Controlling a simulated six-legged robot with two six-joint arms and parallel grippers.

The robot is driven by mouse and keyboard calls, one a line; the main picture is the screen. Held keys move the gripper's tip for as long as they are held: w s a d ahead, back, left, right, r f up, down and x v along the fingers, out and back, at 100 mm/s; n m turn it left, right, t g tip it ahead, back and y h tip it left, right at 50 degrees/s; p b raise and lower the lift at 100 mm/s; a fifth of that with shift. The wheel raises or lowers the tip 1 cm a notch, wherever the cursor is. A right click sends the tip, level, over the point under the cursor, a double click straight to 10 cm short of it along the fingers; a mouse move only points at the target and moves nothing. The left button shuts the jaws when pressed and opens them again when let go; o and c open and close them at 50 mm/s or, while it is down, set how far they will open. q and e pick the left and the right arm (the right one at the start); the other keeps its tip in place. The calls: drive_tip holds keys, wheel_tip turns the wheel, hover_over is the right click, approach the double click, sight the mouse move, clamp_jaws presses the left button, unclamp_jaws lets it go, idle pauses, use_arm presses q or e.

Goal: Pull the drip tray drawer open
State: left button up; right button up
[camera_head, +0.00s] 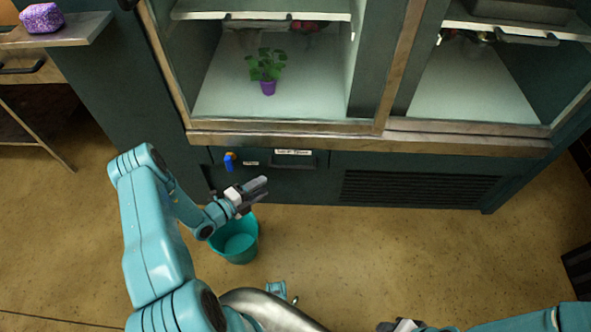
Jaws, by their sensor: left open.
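The drip tray drawer (320,167) is a dark teal front low in the cabinet, under the wooden sill. It carries a small white label (293,152) and a dark handle recess just below it. The drawer front looks flush with the cabinet. My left gripper (262,187) is open and empty, in front of and a little below left of the drawer handle in the picture, apart from it. My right gripper (402,326) shows only in part at the bottom edge, far from the drawer; its fingers are cut off.
A teal bucket (236,248) stands on the floor below my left gripper. A potted plant (267,72) is inside the cabinet.

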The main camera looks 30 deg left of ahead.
sight(294, 168)
use_arm(q)
drive_tip(key=shift+b+x, duration=1.75)
drive_tip(key=shift+x, duration=5.5)
drive_tip(key=shift+d, duration=0.1)
clamp_jaws()
